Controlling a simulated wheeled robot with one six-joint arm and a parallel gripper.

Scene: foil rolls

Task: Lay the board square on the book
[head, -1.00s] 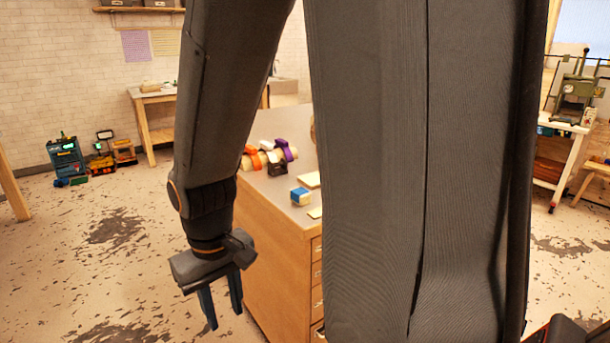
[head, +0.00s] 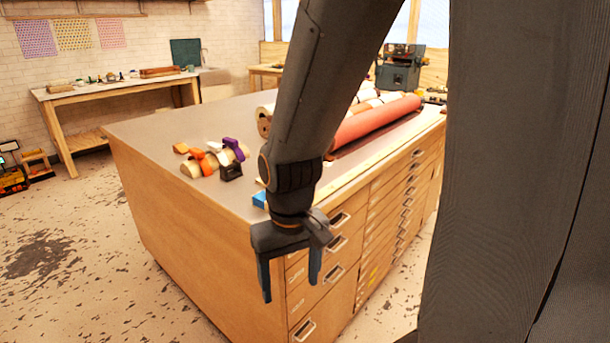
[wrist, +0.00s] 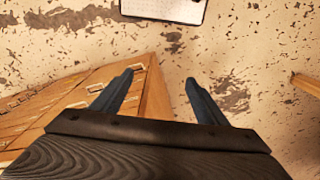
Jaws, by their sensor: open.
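My gripper (head: 290,290) hangs fingers down in front of the near corner of the wooden drawer cabinet (head: 190,250), below the level of its top. It is open and empty. I cannot make out the board or the book for certain in either view. A small blue object (head: 259,198) lies at the near edge of the cabinet top, partly hidden behind my arm.
Orange, white and purple pieces on pale rolls (head: 205,162) and a black item (head: 231,171) lie on the cabinet top. A long red roll (head: 378,120) lies farther back. A workbench (head: 115,88) stands at the back left. The left floor is mostly clear.

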